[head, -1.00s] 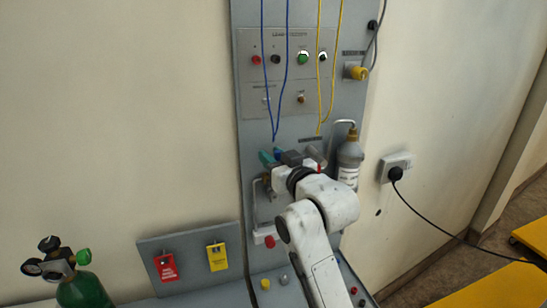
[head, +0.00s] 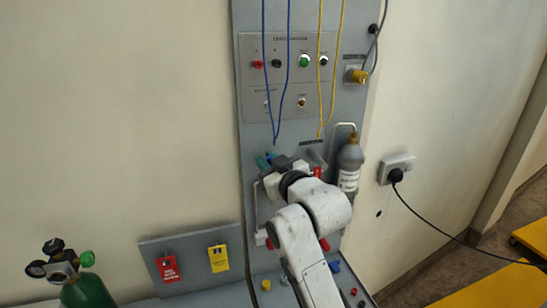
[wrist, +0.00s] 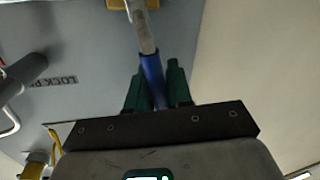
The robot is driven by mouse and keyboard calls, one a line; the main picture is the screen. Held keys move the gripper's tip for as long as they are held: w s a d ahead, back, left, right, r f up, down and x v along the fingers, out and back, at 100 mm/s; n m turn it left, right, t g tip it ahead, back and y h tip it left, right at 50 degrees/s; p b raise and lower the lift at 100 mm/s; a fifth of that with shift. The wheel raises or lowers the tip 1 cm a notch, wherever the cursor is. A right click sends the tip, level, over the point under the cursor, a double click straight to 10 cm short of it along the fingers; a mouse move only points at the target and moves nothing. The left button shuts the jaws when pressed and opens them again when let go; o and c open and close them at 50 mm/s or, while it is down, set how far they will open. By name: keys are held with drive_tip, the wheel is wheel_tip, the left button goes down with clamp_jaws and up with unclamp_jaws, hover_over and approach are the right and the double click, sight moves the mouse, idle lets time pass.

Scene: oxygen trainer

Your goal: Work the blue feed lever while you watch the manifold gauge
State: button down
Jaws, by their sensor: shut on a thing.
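In the wrist view the blue feed lever (wrist: 153,72) runs up from between the green fingers of my gripper (wrist: 156,84). My gripper is shut on its blue grip, and a grey metal shaft continues beyond it. In the head view my gripper (head: 268,159) is at the grey panel, below the hanging blue cords, and my wrist hides the lever. I cannot pick out the manifold gauge. Small dark-faced gauges (head: 37,268) sit on the green cylinder at lower left, too small to read.
A grey bottle (head: 350,165) hangs just right of my wrist. Red and yellow tags (head: 218,258) hang on a low board at left. A black cable runs from the wall socket (head: 397,169). The upper panel (head: 290,90) carries buttons and hanging cords.

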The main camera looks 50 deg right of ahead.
drive_tip(key=shift+w+a+f+n, duration=0.25)
drive_tip(key=shift+a+n, duration=0.15)
drive_tip(key=shift+n, duration=0.3)
drive_tip(key=c, duration=1.1)
unclamp_jaws()
drive_tip(key=b+v, duration=0.2)
drive_tip(key=v, duration=0.8)
drive_tip(key=shift+s+r, duration=0.25)
drive_tip(key=shift+s, duration=0.15)
drive_tip(key=shift+a, duration=0.15)
